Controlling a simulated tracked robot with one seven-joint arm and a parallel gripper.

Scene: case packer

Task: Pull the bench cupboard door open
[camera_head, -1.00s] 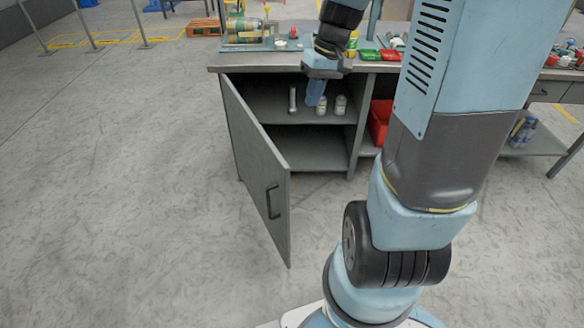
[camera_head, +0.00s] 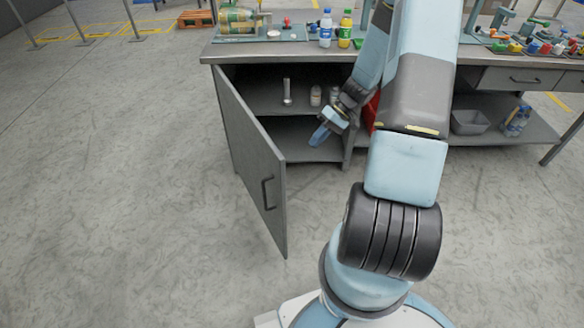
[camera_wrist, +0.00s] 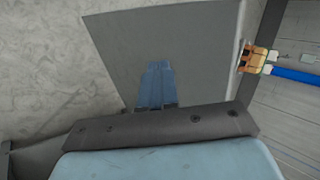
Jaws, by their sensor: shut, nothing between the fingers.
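The grey cupboard door (camera_head: 250,165) stands swung out on its left hinge, at a wide angle to the bench cupboard (camera_head: 268,128). Its dark bar handle (camera_head: 267,194) is on the outer face near the free edge. My gripper (camera_head: 319,137) is in front of the cupboard opening, to the right of the door and apart from the handle. Its blue fingers (camera_wrist: 156,84) are together and empty. In the wrist view, they show against a grey panel (camera_wrist: 190,45) that looks like the door's inner face. I cannot tell whether they touch it.
Inside the cupboard, a silver cylinder (camera_head: 287,92) and small containers (camera_head: 316,96) stand on the shelf. Bottles (camera_head: 326,28) and other items are on the bench top (camera_head: 290,48). A grey bin (camera_head: 469,122) sits at the right. The floor left of the door is clear.

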